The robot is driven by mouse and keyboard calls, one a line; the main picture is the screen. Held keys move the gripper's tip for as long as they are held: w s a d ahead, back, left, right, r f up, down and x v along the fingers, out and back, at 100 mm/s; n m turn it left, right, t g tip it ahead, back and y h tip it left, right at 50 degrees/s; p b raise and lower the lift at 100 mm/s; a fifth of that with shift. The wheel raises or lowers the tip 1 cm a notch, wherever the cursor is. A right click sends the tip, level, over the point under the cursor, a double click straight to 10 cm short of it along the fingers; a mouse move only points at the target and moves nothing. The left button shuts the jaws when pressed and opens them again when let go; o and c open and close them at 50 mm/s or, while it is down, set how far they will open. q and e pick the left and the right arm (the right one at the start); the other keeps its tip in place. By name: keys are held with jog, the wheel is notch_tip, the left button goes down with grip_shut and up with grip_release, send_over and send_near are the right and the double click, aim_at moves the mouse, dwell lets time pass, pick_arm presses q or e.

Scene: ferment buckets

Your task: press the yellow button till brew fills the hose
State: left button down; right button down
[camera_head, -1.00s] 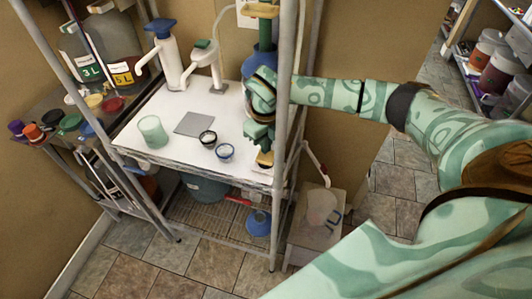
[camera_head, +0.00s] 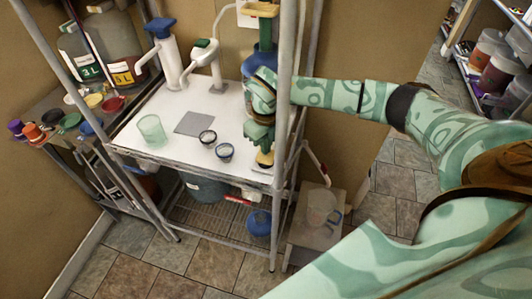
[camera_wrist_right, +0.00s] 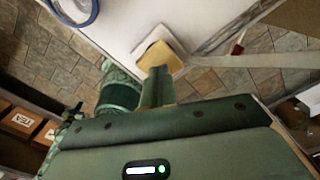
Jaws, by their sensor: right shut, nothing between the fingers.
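The yellow button (camera_head: 265,159) sits on a pale base at the front right corner of the white-topped rack. It also shows in the right wrist view (camera_wrist_right: 158,56). My right gripper (camera_head: 263,148) is shut and empty, pointing down just above the button. In the wrist view the fingertips (camera_wrist_right: 158,72) overlap the button's near edge; I cannot tell whether they touch it. Whether brew is in the hose is too small to tell. My left gripper is not in view.
A rack post (camera_head: 284,100) stands close beside my right gripper. A green cup (camera_head: 152,131), grey plate (camera_head: 194,123) and two small dark-rimmed bowls (camera_head: 224,151) are on the rack top. Two white pumps (camera_head: 166,55) stand behind. The pitcher stands on a low stand (camera_head: 310,235).

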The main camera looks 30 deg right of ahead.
jog(key=shift+f+b, duration=0.65)
jog(key=shift+f, duration=0.65)
notch_tip(320, 180, up, 3)
jog(key=p, duration=0.2)
jog(key=shift+r+p, duration=0.1)
jog(key=shift+p, duration=0.3)
jog(key=shift+f, duration=0.2)
